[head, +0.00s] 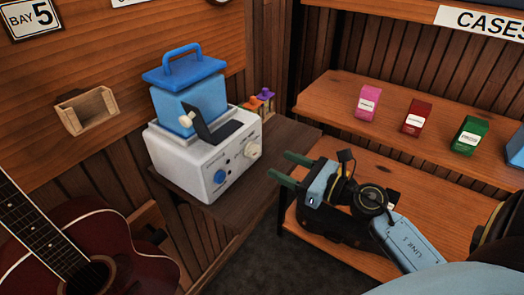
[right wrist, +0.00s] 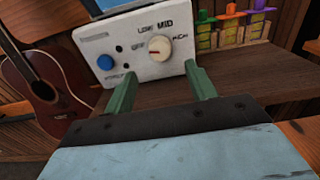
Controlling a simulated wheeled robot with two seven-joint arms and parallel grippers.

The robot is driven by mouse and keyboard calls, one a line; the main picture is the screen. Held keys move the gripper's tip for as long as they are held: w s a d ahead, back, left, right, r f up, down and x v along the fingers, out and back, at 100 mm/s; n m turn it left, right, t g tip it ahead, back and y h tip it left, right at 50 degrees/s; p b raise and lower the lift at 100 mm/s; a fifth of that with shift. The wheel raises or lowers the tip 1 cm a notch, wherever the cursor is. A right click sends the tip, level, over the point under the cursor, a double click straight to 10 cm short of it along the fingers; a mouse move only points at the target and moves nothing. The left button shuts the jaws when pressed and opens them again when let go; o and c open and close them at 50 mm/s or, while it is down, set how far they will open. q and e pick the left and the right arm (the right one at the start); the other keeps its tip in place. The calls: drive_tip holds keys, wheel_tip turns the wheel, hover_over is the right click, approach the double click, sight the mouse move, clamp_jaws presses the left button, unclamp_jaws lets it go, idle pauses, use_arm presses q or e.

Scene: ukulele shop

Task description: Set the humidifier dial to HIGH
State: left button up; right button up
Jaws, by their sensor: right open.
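The humidifier (head: 190,165) is a white box with a blue water tank (head: 190,105) on top. Its cream dial (head: 253,150) is on the right of the front panel; in the right wrist view the dial (right wrist: 160,47) has a red mark that appears to lie on its left side, towards OFF. OFF, LOW, MID and HIGH are printed around it. A blue knob (right wrist: 105,62) sits to the left. My right gripper (head: 279,167) is open and empty, its green fingers pointing at the panel; in the right wrist view the fingertips (right wrist: 161,69) are apart, below the dial and short of it. My left gripper is out of view.
The humidifier stands on a dark wooden shelf (head: 290,150). A red guitar (head: 90,250) is at lower left. Shelves with small boxes (head: 417,118) are at right.

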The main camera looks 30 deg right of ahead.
sight(257, 153)
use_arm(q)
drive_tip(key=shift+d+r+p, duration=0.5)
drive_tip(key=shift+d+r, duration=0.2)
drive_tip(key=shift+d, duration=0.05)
use_arm(e)
drive_tip(key=x, duration=0.7)
drive_tip(key=shift+w, duration=0.1)
drive_tip(key=shift+c, duration=0.5)
drive_tip(key=c, duration=0.9)
